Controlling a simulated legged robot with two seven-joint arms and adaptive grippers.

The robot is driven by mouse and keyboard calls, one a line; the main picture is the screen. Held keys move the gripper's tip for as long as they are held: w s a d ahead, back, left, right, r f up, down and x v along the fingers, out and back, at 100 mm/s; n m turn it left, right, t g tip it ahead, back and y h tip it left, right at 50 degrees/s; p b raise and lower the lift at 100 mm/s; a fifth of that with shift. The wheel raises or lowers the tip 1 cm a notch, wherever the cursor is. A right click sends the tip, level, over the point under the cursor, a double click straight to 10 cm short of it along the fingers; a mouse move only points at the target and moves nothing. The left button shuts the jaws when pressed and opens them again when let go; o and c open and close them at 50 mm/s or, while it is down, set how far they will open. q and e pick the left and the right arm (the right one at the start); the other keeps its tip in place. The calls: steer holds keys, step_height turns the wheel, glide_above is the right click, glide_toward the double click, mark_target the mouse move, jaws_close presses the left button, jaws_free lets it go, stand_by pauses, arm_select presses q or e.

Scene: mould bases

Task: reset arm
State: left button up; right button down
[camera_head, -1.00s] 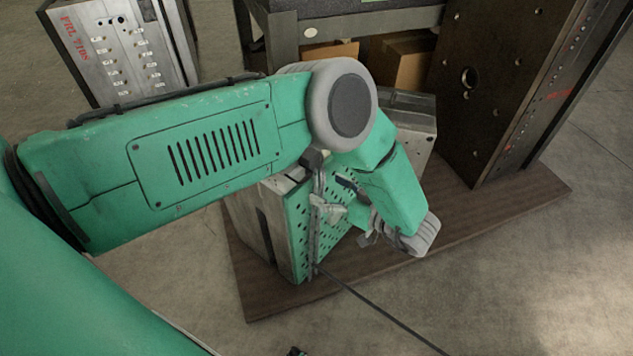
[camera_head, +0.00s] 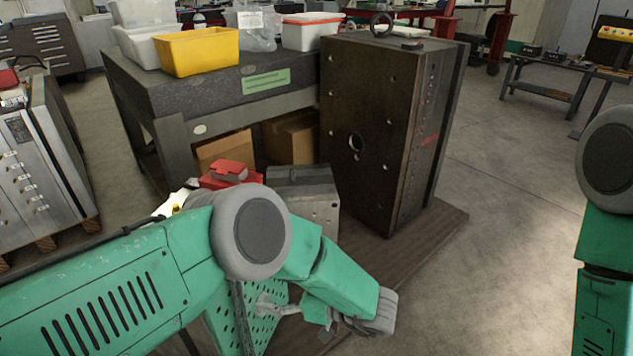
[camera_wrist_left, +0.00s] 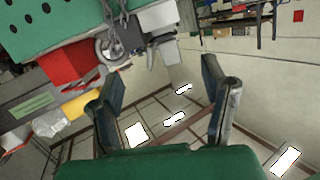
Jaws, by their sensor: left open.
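My left arm (camera_head: 120,290) comes in from the left and bends at a grey elbow joint (camera_head: 250,235), with the forearm angled down to the right. Its fingers cannot be made out clearly in the head view. In the left wrist view my left gripper (camera_wrist_left: 161,78) is open, its two dark fingers wide apart with nothing between them. Part of my right arm (camera_head: 605,230) shows at the right edge; its gripper is out of view.
A green perforated board (camera_head: 245,322) with tools is partly hidden by my left arm. A dark mould base (camera_head: 365,150) stands on a wooden pallet (camera_head: 415,255). Behind is a workbench (camera_head: 150,95) with a yellow bin (camera_head: 198,52). Floor right of the pallet is clear.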

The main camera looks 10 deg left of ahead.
arm_select(q)
steer(key=w+a+f+m+t+h, duration=0.4)
steer(key=a+m+t+h, duration=0.1)
steer(key=m+t, duration=0.15)
steer(key=s+a+f+m+h, duration=0.3)
steer(key=f+m+h, duration=0.1)
steer(key=h, duration=0.1)
steer(key=s+a+m+g+h, duration=0.2)
steer(key=s+g+h, duration=0.1)
steer(key=s, duration=1.1)
steer(key=s+a+m+g+h, duration=0.2)
steer(key=s+g, duration=0.4)
steer(key=s, duration=0.8)
steer(key=shift+a+f+m+h, duration=0.15)
steer(key=shift+a+m+h, duration=0.2)
steer(key=shift+a+h, duration=0.1)
